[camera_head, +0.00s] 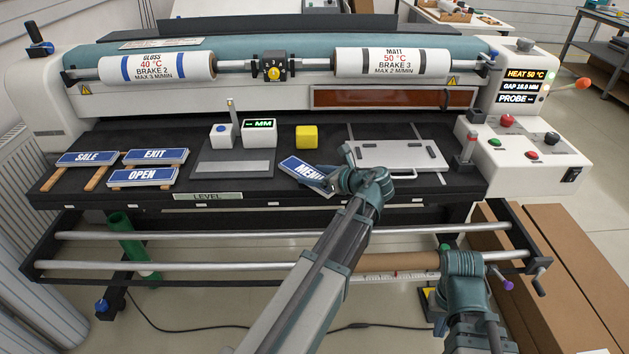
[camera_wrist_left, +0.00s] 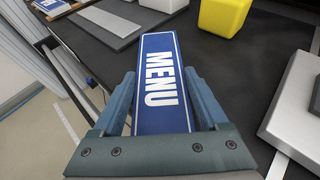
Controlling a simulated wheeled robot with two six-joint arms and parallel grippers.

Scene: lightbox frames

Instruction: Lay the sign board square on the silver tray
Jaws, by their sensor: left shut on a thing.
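The sign board, blue with a white edge and the word MENU (camera_head: 302,170), sits at the middle front of the machine bed. My left gripper (camera_head: 335,181) is shut on its near end. In the left wrist view the board (camera_wrist_left: 160,75) lies between the two fingers (camera_wrist_left: 163,100). It is turned at an angle to the bed edges; I cannot tell whether it touches the bed. The silver tray (camera_head: 398,153) is to its right, empty of signs, with dark clips. Its edge shows in the left wrist view (camera_wrist_left: 292,100). My right gripper (camera_head: 462,264) is low in front of the machine; its fingers are hidden.
SALE (camera_head: 88,158), EXIT (camera_head: 155,156) and OPEN (camera_head: 142,176) signs lie at the left. A yellow block (camera_head: 307,137), a grey plate (camera_head: 232,168) and a MM readout box (camera_head: 259,134) stand mid-bed. A small post (camera_head: 468,149) stands right of the tray.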

